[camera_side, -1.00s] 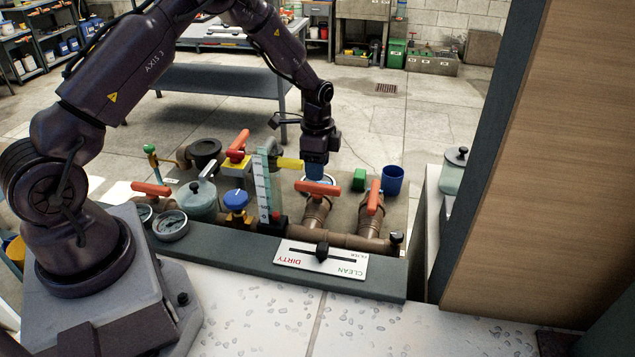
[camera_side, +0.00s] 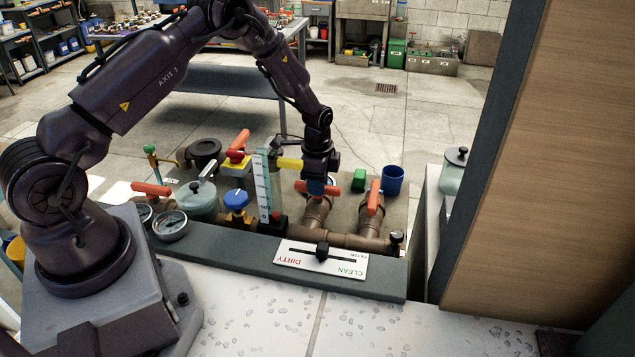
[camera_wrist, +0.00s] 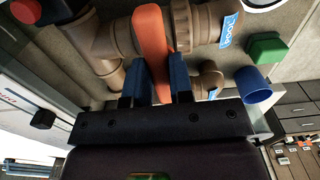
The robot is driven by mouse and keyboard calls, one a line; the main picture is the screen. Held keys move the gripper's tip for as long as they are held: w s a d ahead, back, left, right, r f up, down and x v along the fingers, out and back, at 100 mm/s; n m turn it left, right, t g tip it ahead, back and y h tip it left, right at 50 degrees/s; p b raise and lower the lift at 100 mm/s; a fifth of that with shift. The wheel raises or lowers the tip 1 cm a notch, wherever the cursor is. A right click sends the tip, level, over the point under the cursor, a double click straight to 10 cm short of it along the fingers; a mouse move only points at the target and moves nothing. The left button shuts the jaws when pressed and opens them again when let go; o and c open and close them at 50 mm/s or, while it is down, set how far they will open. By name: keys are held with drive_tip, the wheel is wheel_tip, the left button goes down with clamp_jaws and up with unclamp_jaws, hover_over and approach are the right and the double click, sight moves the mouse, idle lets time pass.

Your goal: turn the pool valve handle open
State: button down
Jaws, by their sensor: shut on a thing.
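The pool valve's orange handle (camera_side: 332,190) lies crosswise on top of a brown pipe valve in the side view. In the wrist view the handle (camera_wrist: 150,40) runs up between my two blue fingers, beside a blue POOL label (camera_wrist: 229,30). My gripper (camera_side: 317,187) points down onto the handle and is shut on it; in the wrist view the fingers (camera_wrist: 154,82) stand on either side of it. The gripper hides the middle of the handle in the side view.
A second valve with an orange handle (camera_side: 374,198) stands close on the right. A green block (camera_side: 359,179) and a blue cup (camera_side: 392,180) are behind it. A clear scaled column (camera_side: 263,183) and a yellow bar (camera_side: 289,163) are close on the left.

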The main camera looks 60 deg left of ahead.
drive_tip(key=n, duration=0.4)
drive_tip(key=shift+n, duration=2.4)
drive_tip(key=c, duration=1)
unclamp_jaws()
wheel_tip(320, 180, up, 13)
